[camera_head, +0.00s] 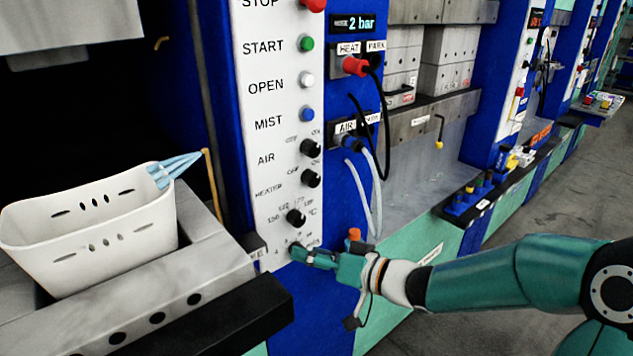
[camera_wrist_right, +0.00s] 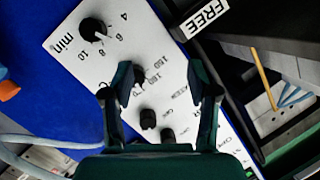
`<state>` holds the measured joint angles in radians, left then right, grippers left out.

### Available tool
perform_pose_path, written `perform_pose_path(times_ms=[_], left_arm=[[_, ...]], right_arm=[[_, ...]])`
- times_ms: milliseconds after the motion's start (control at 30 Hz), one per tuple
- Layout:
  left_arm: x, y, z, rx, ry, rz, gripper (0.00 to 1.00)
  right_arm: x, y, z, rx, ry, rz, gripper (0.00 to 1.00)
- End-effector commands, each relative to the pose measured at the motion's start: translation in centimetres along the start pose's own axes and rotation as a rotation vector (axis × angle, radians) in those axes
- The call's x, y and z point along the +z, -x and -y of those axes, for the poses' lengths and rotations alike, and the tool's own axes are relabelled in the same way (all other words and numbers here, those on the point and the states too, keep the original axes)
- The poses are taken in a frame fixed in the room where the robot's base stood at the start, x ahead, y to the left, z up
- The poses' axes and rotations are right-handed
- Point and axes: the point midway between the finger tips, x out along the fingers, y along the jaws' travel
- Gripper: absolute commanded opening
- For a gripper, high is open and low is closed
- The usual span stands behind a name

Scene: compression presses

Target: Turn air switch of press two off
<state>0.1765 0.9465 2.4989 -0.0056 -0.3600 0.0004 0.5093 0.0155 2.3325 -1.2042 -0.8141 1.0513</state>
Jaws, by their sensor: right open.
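A white control panel in the head view carries the air switch (camera_head: 310,148), a black knob beside the word AIR. In the wrist view the air switch (camera_wrist_right: 167,135) appears to be the lower black knob, partly cut off by my gripper body. My right gripper (camera_head: 298,252) is at the bottom of the panel, well below the air switch. In the wrist view its two fingers (camera_wrist_right: 160,80) are spread, with nothing held between them. The press number is not readable. My left gripper is not in view.
The heater knob (camera_head: 311,178) and temperature dial (camera_head: 296,217) lie between the gripper and the air switch. A timer knob (camera_wrist_right: 92,29) shows in the wrist view. Hoses (camera_head: 372,190) hang right of the panel. A white basket (camera_head: 90,240) stands left.

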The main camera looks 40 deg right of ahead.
Motion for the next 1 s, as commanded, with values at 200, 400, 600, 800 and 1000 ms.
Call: perform_pose_path(times_ms=[200,400,600,800,1000], left_arm=[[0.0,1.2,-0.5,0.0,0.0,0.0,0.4],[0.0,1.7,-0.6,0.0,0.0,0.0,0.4],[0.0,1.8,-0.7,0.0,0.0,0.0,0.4],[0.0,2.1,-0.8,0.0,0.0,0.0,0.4],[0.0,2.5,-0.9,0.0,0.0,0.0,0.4]], right_arm=[[-10.7,9.0,2.7,0.092,0.262,-0.201,0.59],[-14.2,13.0,3.7,0.164,0.333,-0.29,0.59],[-14.7,12.1,3.1,0.176,0.331,-0.294,0.59],[-15.7,8.9,2.7,0.173,0.329,-0.292,0.59],[-17.0,4.7,2.2,0.175,0.327,-0.289,0.59]])
